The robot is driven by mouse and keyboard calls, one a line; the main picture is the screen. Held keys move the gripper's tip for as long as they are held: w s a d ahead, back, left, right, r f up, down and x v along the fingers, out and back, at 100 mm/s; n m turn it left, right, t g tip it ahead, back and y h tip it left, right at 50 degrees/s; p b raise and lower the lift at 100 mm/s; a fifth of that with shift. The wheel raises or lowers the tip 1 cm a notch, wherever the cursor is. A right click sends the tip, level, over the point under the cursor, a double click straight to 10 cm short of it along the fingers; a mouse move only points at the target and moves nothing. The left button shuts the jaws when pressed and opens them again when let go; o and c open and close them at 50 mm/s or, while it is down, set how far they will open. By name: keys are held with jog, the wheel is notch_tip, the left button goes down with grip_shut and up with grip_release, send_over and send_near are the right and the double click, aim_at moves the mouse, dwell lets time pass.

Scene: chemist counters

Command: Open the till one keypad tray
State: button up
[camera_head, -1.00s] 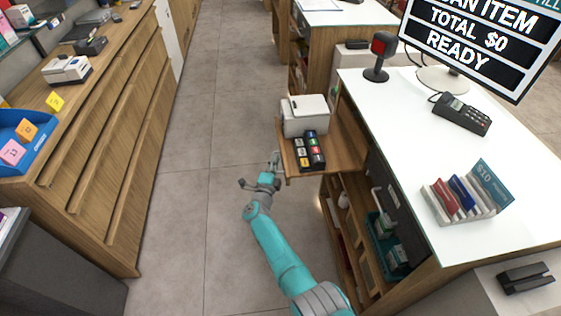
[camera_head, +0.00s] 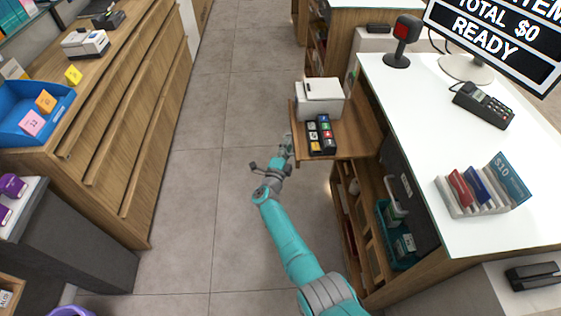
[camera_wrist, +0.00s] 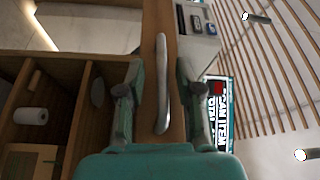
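The keypad tray (camera_head: 352,146) is a wooden tray standing out from the left side of the white-topped till counter (camera_head: 440,128). A black keypad with coloured keys (camera_head: 320,135) and a white printer (camera_head: 319,99) rest on it. My gripper (camera_head: 287,147) is at the tray's left front edge. In the wrist view, the metal bar handle (camera_wrist: 161,85) runs along the wooden tray front (camera_wrist: 152,20), between the two spread fingers of my gripper (camera_wrist: 162,78). Gaps show on both sides of the handle, so the fingers do not look closed on it.
Open shelves with a teal basket (camera_head: 397,230) are below the counter. The display screen (camera_head: 500,40), card reader (camera_head: 482,105) and card holder (camera_head: 482,195) stand on top. Wooden drawers (camera_head: 125,120) line the left. The tiled aisle (camera_head: 205,160) between is clear.

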jog(key=v, duration=1)
jog(key=shift+s, duration=0.3)
jog(key=shift+a, duration=0.15)
